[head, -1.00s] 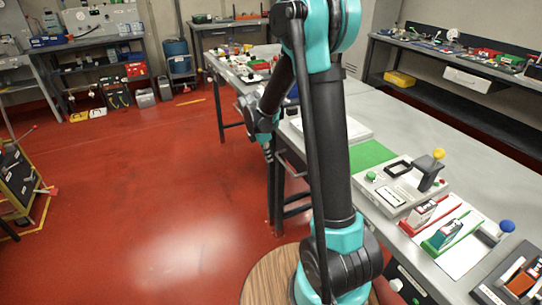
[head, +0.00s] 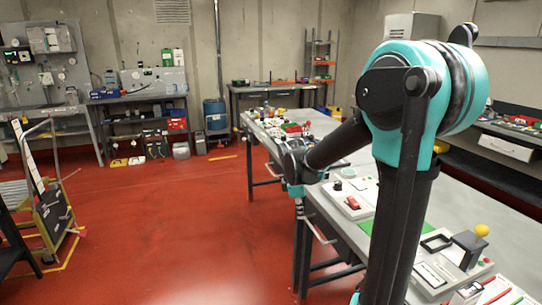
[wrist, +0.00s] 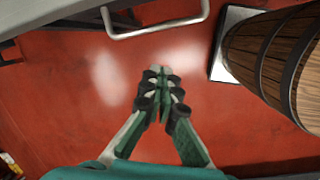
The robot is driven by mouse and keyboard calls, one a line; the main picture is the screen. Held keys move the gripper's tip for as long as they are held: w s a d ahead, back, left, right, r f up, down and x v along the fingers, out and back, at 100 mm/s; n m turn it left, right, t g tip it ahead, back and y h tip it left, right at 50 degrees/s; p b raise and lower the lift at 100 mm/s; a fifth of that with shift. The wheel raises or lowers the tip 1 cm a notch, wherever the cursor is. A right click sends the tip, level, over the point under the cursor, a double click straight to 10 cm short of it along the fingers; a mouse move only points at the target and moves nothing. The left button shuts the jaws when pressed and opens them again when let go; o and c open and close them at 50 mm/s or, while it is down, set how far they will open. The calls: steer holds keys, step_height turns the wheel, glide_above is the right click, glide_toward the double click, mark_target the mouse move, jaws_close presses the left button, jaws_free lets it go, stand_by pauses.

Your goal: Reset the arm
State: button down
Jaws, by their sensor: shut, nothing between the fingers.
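My gripper (head: 298,191) hangs pointing down at the end of my folded black and teal arm, beside the left edge of the long grey workbench (head: 470,222). In the wrist view my gripper (wrist: 163,72) shows its green and black fingers closed together, with nothing between them. Red floor lies behind the fingertips. The gripper appears clear of the bench items.
A metal handle (wrist: 155,30) crosses the top of the wrist view, close to the fingertips. The bench bears a device with a yellow knob (head: 481,230) and a red-marked device (head: 352,202). A trolley (head: 55,215) stands left; open red floor (head: 160,220) lies between.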

steer(key=s+d+f+m+t+y, duration=0.1)
steer(key=s+d+f+m, duration=0.2)
steer(key=s+m, duration=0.5)
steer(key=s+d+f+m+t, duration=0.1)
steer(key=s+d+f+m, duration=0.2)
steer(key=s+m, duration=0.5)
steer(key=s+d, duration=0.1)
steer(key=s, duration=0.2)
steer(key=shift+f+m+t+y, duration=0.3)
steer(key=shift+f+t+y, duration=0.05)
steer(key=shift+t+y, duration=0.05)
